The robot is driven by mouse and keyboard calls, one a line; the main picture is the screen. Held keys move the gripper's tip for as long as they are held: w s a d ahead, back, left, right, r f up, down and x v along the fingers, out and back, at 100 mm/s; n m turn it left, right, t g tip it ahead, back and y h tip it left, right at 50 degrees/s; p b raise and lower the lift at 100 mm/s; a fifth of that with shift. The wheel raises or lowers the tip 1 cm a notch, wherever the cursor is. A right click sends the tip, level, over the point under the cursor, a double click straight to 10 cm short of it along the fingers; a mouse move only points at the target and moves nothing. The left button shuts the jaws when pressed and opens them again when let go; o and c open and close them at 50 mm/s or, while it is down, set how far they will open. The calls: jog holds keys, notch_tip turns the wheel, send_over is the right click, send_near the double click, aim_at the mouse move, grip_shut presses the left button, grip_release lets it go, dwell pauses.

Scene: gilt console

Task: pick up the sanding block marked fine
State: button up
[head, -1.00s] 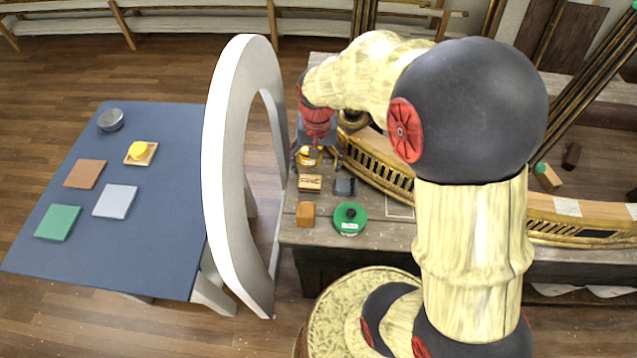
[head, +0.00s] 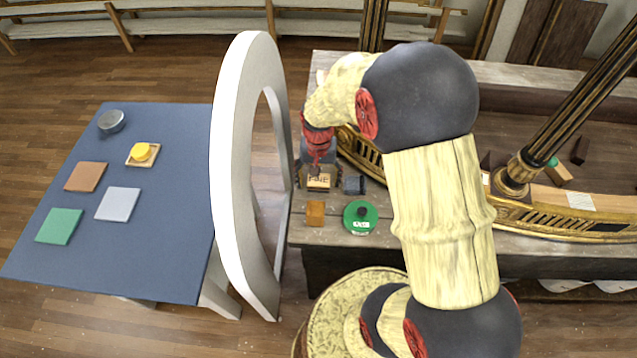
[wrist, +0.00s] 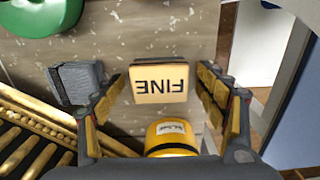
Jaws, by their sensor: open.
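The sanding block marked fine (wrist: 160,83) is a small tan block with black "FINE" lettering. It lies on the wooden bench, and in the head view the block (head: 318,182) is partly covered by my gripper. My gripper (wrist: 165,95) is open, with one finger on each side of the block in the wrist view. A small gap shows between each finger and the block. I cannot tell exactly how high the fingertips are above the bench.
A grey block (wrist: 78,82) lies just left of the left finger. A yellow cylinder (wrist: 171,137) stands close behind the block. A green round tin (head: 360,217), an orange-brown block (head: 315,212) and gilt moulding (head: 570,219) are nearby. A white arch (head: 232,180) stands left.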

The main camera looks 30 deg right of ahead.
aim_at(319, 179)
jog(key=shift+c, duration=0.6)
jog(key=c, duration=1.1)
jog(key=shift+r, duration=0.1)
jog(key=shift+r, duration=0.5)
notch_tip(319, 179, up, 2)
jog(key=shift+r+p, duration=0.2)
jog(key=shift+p, duration=0.25)
jog(key=s+d+r+p, duration=0.1)
jog(key=s+d+r, duration=0.2)
jog(key=s+d+r+p, duration=0.1)
jog(key=s+d+r, duration=0.1)
jog(key=s+r, duration=0.1)
jog(key=s+d+r, duration=0.3)
jog(key=s, duration=0.2)
jog(key=shift+d+r+p, duration=0.25)
jog(key=shift+d+p, duration=0.1)
jog(key=shift+p, duration=0.05)
